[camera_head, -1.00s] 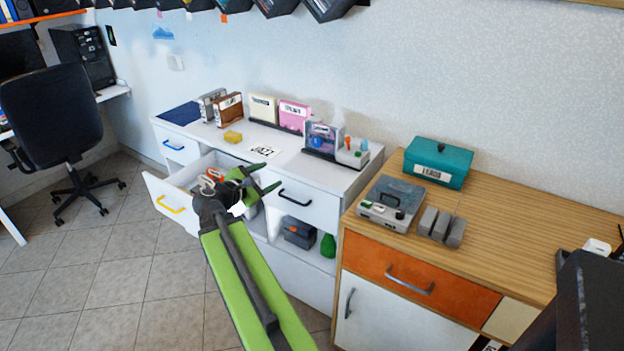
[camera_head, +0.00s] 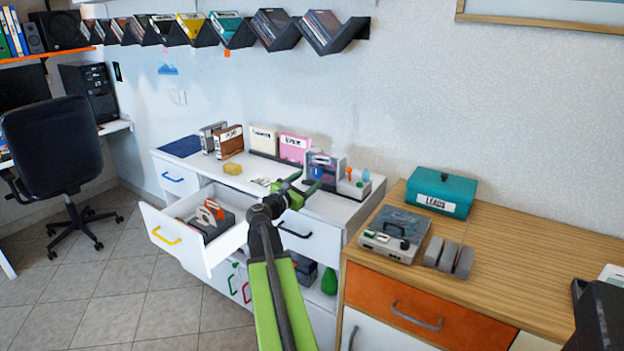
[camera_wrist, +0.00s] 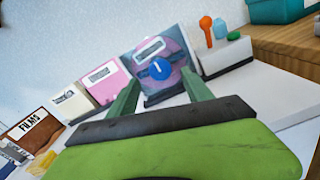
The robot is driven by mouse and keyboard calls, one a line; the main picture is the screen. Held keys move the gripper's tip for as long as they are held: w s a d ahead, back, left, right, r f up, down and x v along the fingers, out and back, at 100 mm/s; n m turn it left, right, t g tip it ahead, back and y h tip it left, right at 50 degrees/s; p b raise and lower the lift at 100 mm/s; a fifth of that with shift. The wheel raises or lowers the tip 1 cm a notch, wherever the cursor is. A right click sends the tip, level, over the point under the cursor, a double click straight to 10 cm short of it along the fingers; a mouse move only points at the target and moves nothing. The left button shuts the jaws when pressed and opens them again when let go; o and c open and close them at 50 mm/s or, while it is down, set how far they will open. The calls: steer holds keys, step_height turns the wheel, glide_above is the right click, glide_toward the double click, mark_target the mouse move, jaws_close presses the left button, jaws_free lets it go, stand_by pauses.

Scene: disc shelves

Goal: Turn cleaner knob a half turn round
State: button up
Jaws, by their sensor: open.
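The disc cleaner (camera_head: 326,171) is a clear box with a pinkish-purple disc, standing at the back right of the white cabinet top. Its blue knob (camera_wrist: 159,68) faces the wrist camera in the middle of the disc, with a white mark pointing up. The knob also shows small in the head view (camera_head: 317,173). My gripper (camera_wrist: 161,92) is open and empty, its two green fingers pointing at the cleaner, one at each side below the knob. In the head view my gripper (camera_head: 304,184) is in front of the cleaner. I cannot tell the exact gap between fingertips and knob.
A white stand (camera_head: 357,184) with orange and blue-green tools is right of the cleaner. Pink (camera_head: 294,147) and cream (camera_head: 264,140) cases stand left of it. An open drawer (camera_head: 180,242) juts out at left. A grey device (camera_head: 393,235) and teal box (camera_head: 441,191) sit on the wooden cabinet.

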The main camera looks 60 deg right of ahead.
mark_target(316, 174)
steer(key=d, duration=0.5)
